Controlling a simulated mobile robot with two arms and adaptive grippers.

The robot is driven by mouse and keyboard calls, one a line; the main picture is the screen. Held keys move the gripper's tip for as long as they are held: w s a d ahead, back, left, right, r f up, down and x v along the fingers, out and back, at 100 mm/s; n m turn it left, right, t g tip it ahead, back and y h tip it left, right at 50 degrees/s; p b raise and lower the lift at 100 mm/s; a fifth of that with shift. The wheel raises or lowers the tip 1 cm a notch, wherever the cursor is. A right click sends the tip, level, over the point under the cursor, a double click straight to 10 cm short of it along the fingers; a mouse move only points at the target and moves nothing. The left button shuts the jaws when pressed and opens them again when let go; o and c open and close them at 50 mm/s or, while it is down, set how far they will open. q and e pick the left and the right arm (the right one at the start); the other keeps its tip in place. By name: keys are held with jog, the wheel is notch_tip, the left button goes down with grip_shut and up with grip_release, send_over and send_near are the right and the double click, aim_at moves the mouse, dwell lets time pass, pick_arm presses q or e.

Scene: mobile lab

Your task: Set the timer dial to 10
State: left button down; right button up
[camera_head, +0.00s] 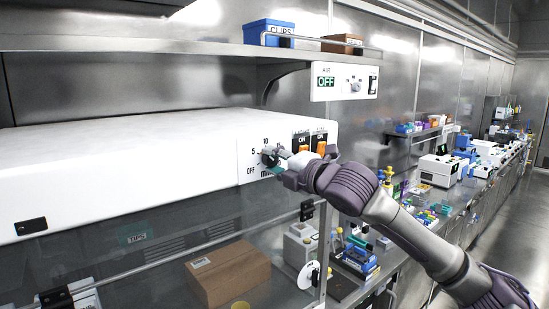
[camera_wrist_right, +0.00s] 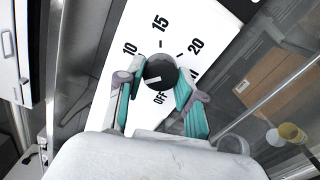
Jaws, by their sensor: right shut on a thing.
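The timer dial (camera_wrist_right: 160,72) is a dark round knob on a white panel (camera_wrist_right: 205,25). In the right wrist view the marks 10, 15, 20 and OFF show around it. A small light mark shows on the knob, but I cannot tell which number it points to. In the head view the dial (camera_head: 267,157) is partly hidden by my right gripper (camera_head: 277,161). My right gripper (camera_wrist_right: 156,88) has its teal-padded fingers on either side of the dial and is shut on it. My left gripper is not in view.
Orange-lit switches (camera_head: 300,144) sit just right of the dial. An AIR panel (camera_head: 342,83) reading OFF hangs above, under a shelf (camera_head: 215,47) with a blue CLIPS box (camera_head: 269,33). A cardboard box (camera_head: 228,273) stands below the white hood (camera_head: 110,165). A cluttered bench runs right.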

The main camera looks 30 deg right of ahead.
jog(key=m, duration=0.4)
jog(key=shift+m+p, duration=0.3)
jog(key=shift+p, duration=0.05)
jog(key=m, duration=0.4)
jog(key=shift+m, duration=0.3)
jog(key=o, duration=1.2)
jog(key=shift+c, duration=0.2)
jog(key=shift+d, duration=0.1)
jog(key=shift+s, duration=0.1)
